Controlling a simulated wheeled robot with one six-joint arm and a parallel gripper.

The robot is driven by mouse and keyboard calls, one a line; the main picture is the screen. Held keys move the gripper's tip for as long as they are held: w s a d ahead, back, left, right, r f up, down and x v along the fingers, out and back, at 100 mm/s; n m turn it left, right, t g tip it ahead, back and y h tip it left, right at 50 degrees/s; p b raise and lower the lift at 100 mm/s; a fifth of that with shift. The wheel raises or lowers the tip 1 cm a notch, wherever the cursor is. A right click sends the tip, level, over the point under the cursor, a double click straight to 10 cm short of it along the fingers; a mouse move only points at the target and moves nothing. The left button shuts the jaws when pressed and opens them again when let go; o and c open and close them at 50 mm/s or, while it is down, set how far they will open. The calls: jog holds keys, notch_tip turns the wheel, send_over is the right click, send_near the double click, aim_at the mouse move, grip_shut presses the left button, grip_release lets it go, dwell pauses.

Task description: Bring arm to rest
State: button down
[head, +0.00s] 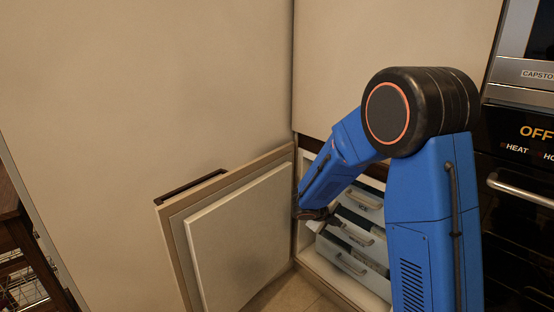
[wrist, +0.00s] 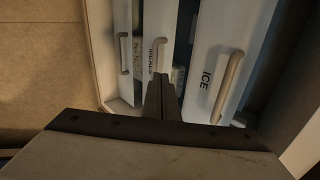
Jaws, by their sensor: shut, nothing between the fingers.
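My gripper (wrist: 161,98) shows in the wrist view with its dark fingers together and nothing between them. It points at white drawers inside an open cabinet. In the head view my blue arm reaches down into the cabinet opening, and the gripper end is small and dark there, partly hidden by the arm. The drawer marked ICE (wrist: 215,60) is right of the fingers in the wrist view, with its handle close by. I cannot tell whether the fingers touch any drawer.
The open cabinet door (head: 240,245) stands left of the arm, with a white inner panel. Several drawers with handles (head: 352,262) fill the cabinet. An oven (head: 520,190) with a bar handle is on the right. A dark wooden unit (head: 25,250) is at far left.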

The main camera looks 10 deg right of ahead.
jog(key=s+d+r+m+g+y, duration=0.1)
jog(key=s+d+r+m, duration=0.1)
jog(key=s+r+m, duration=0.7)
jog(key=s+d+r+m+g+y, duration=0.1)
jog(key=s+d+r+m, duration=0.3)
jog(key=s+m, duration=0.85)
jog(key=s+a+r+m+y, duration=0.1)
jog(key=s+a+m+y, duration=0.1)
jog(key=s+m, duration=0.4)
jog(key=s+a+r+m+t+y, duration=0.1)
jog(key=s+a+r+m+y, duration=0.1)
jog(key=s+m, duration=0.5)
jog(key=s+a+r+m+y, duration=0.1)
jog(key=s+a+m, duration=0.3)
jog(key=s+m, duration=0.3)
jog(key=shift+r+m+y, duration=0.25)
jog(key=shift+m+y, duration=0.1)
jog(key=shift+y, duration=0.05)
